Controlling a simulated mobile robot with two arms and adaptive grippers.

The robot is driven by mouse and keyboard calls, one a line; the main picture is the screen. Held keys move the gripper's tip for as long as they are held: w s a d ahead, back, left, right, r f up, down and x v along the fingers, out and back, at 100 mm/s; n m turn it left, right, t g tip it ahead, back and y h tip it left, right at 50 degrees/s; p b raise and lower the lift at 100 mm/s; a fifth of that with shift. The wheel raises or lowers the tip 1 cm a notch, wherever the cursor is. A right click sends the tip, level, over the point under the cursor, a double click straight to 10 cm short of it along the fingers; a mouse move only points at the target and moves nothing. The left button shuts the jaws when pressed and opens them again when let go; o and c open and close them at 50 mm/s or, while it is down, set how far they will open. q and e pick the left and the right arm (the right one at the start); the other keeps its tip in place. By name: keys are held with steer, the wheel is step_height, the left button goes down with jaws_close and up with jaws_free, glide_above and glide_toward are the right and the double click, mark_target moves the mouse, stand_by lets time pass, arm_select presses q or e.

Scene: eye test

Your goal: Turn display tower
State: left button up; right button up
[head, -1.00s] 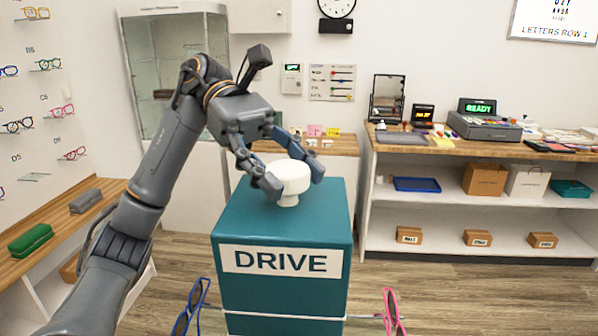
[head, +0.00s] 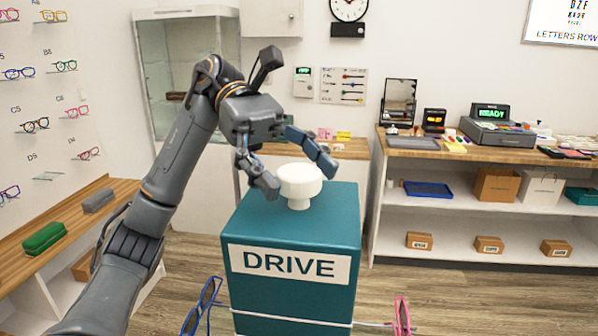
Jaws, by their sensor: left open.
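The display tower (head: 293,218) is a teal box with a white label reading DRIVE on its front. A white round knob (head: 299,182) stands on its top. My left gripper (head: 300,181) is at the knob with its fingers spread, one at the left side and one behind to the right. The fingers look apart from the knob, though contact on the far side is hard to tell. Blue glasses (head: 202,306) hang at the tower's lower left and pink glasses (head: 402,316) at its lower right. My right gripper is not in view.
A wooden counter with shelves (head: 480,154) stands at the right, holding a register (head: 497,130), a mirror (head: 399,101) and boxes. A left shelf holds a green case (head: 44,238) and a grey case (head: 98,200). Floor shows between tower and counter.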

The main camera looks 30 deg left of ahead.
arm_select(q)
steer(key=v, duration=0.7)
